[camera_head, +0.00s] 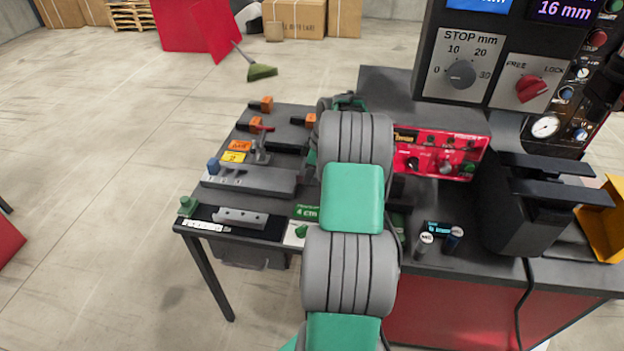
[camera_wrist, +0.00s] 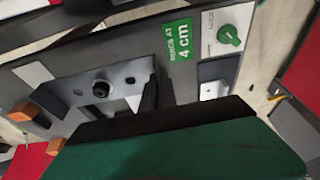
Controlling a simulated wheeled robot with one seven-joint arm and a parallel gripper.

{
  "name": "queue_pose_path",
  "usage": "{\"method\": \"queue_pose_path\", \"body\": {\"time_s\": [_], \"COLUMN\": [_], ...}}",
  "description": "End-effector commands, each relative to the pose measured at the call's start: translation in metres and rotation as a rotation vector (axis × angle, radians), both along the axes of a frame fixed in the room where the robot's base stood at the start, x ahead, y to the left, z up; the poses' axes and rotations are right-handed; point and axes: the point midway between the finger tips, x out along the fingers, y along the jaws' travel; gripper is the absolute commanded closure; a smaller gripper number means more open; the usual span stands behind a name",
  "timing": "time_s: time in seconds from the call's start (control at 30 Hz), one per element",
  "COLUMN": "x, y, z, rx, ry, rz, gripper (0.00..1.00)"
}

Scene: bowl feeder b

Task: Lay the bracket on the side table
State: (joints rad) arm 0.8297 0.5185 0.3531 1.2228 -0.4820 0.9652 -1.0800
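A pale metal bracket (camera_head: 240,217) with small holes lies on a dark mat at the front left of the low table (camera_head: 203,238) in the head view. In the wrist view a grey metal plate (camera_wrist: 62,90) with holes and a dark round stud at its middle sits just left of my fingers; I cannot tell whether it is the same piece. My gripper (camera_wrist: 158,94) shows two dark fingers close together beside the plate's end. Whether they hold anything is unclear. My arm hides the gripper in the head view.
A green "4 cm" label (camera_wrist: 178,42) and a green knob (camera_wrist: 230,39) are close to my fingers. A grey fixture (camera_head: 250,181) and orange clamps (camera_head: 262,104) stand behind the bracket. A red control box (camera_head: 440,152) and a dark press panel are at right. Floor at left is open.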

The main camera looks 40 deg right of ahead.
Motion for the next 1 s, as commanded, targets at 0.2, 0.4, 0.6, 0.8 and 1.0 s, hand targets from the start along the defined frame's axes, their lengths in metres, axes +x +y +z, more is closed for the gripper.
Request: {"method": "queue_pose_path", "body": {"time_s": [0.2, 0.4, 0.6, 0.8, 1.0], "x": [0.010, 0.011, 0.012, 0.011, 0.011], "y": [-0.021, -0.025, -0.026, -0.026, -0.026], "z": [-0.024, -0.052, -0.060, -0.065, -0.070], "rx": [-0.004, -0.002, -0.006, -0.005, -0.005], "ry": [-0.004, -0.003, -0.004, -0.004, -0.004], "rz": [0.002, 0.001, 0.000, 0.000, 0.000], "gripper": [1.00, 1.00, 1.00, 1.00, 1.00]}}
